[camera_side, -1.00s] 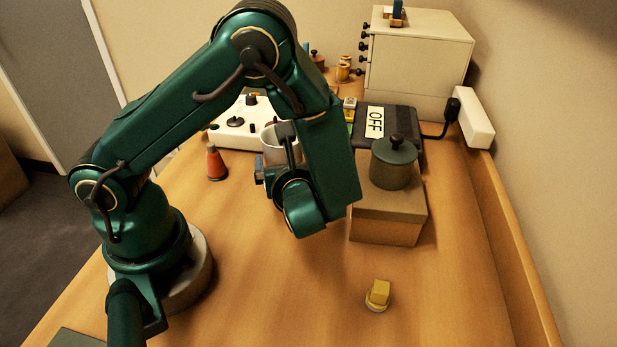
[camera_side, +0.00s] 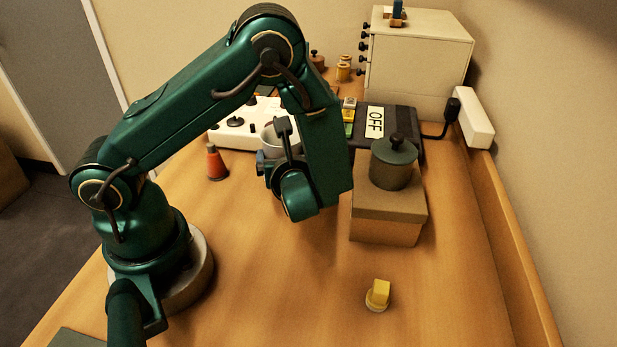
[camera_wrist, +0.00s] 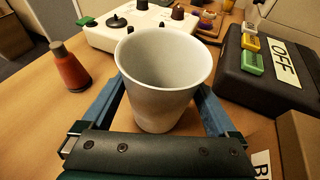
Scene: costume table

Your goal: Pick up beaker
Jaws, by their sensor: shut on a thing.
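The beaker (camera_wrist: 162,75) is a pale grey-white, open-topped cup that flares toward its rim. It stands upright between the two blue fingers of my gripper (camera_wrist: 160,108) in the wrist view, and my gripper is shut on it. In the side view the beaker (camera_side: 270,137) shows only in part, behind my gripper (camera_side: 268,165) and wrist. The beaker's base is hidden in the side view, so its height above the table is hard to tell.
A white box with dark knobs (camera_side: 232,136) stands behind. A red-orange cone (camera_side: 216,164) is at left. A black case marked OFF (camera_side: 400,118) and a cardboard box (camera_side: 388,222) bearing a lidded pot (camera_side: 394,165) are at right. A yellow block (camera_side: 379,294) lies in front.

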